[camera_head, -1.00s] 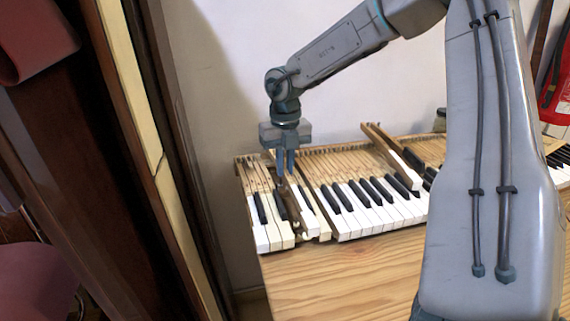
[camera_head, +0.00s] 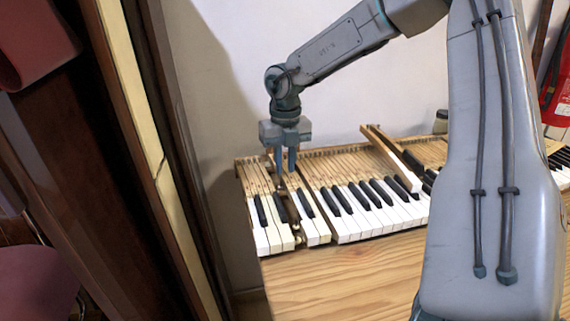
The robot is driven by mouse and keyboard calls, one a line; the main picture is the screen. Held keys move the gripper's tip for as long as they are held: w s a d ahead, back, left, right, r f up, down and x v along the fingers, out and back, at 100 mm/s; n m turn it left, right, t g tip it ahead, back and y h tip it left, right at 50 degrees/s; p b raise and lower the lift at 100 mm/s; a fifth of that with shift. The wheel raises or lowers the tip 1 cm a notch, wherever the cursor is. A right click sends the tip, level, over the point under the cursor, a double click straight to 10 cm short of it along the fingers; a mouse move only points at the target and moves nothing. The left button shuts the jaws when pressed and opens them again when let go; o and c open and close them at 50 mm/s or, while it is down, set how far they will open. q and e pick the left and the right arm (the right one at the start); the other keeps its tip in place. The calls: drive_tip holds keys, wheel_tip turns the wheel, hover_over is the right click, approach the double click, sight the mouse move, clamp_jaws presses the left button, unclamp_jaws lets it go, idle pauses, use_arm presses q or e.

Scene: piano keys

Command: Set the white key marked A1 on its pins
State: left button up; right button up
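My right gripper (camera_head: 285,168) points down over the left part of the keyboard (camera_head: 345,175). Its two fingers are apart, low over the wooden key shanks. White keys (camera_head: 314,232) lie below and to the right of the fingers, level in the row, with a dark narrow gap (camera_head: 297,232) on their left. The marking A1 is too small to read, so I cannot tell which white key bears it, or whether its pins are seated. My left gripper is not in view.
A loose key (camera_head: 388,148) lies slanted on top of the keyboard to the right. Bare wooden table (camera_head: 330,285) is free in front. A dark wooden frame (camera_head: 120,150) stands close at left. My large arm link covers the right part of the keyboard.

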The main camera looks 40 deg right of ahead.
drive_tip(key=shift+r, duration=0.5)
drive_tip(key=o, duration=0.6)
drive_tip(key=shift+c, duration=0.2)
drive_tip(key=shift+r, duration=0.1)
drive_tip(key=shift+r+p, duration=1.5)
drive_tip(key=shift+r, duration=0.9)
